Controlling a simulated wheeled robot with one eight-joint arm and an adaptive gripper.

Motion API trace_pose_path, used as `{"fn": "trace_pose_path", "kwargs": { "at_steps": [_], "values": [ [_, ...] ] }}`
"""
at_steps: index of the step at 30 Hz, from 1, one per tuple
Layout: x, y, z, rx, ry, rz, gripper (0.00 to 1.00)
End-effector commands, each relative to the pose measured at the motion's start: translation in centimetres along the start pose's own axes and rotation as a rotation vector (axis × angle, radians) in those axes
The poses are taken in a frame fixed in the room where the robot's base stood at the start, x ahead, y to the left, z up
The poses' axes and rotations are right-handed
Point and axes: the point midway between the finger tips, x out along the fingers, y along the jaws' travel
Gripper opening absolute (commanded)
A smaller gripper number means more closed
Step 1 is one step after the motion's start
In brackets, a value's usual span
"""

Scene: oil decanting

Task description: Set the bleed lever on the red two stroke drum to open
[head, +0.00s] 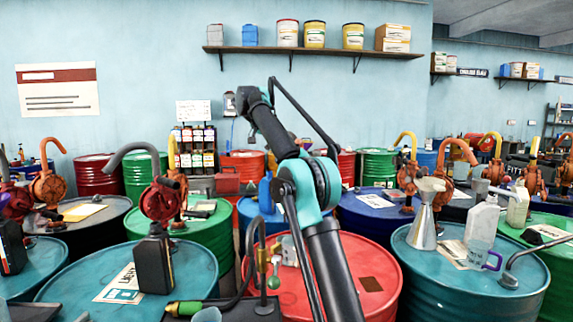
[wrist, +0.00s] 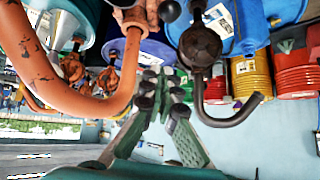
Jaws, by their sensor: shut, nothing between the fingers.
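A red drum (head: 388,252) stands at front centre in the head view, partly hidden by my arm; its label is not readable. A brass fitting (head: 262,260) and a small green-knobbed part (head: 273,283) show over its left side. I cannot tell whether this part is the bleed lever or how it is set. Other red drums stand farther back, such as one at left (head: 96,176). In the wrist view my gripper (wrist: 162,86) is shut and empty, its green-grey fingers together. I cannot make out the gripper in the head view.
An orange curved pipe (wrist: 122,75) and a dark hooked spout (wrist: 245,112) flank my gripper in the wrist view. In the head view, a black bottle (head: 153,264) stands on the left teal drum. A metal funnel (head: 424,225) and jugs stand on the right one.

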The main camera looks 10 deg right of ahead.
Motion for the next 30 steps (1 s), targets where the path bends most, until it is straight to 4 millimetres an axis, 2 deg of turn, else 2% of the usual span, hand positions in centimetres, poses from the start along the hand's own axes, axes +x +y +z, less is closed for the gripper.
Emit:
{"fn": "trace_pose_path", "kwargs": {
  "at_steps": [5,18,24,30],
  "values": [
    [1.8,0.0,-0.1,0.003,0.0,0.001,0.0],
    [10.2,0.1,-0.1,0.002,0.0,0.001,0.0],
    [8.9,0.0,2.7,-0.001,-0.001,-0.001,0.0],
    [8.6,0.0,3.7,-0.001,-0.001,-0.001,0.0]
  ]
}}
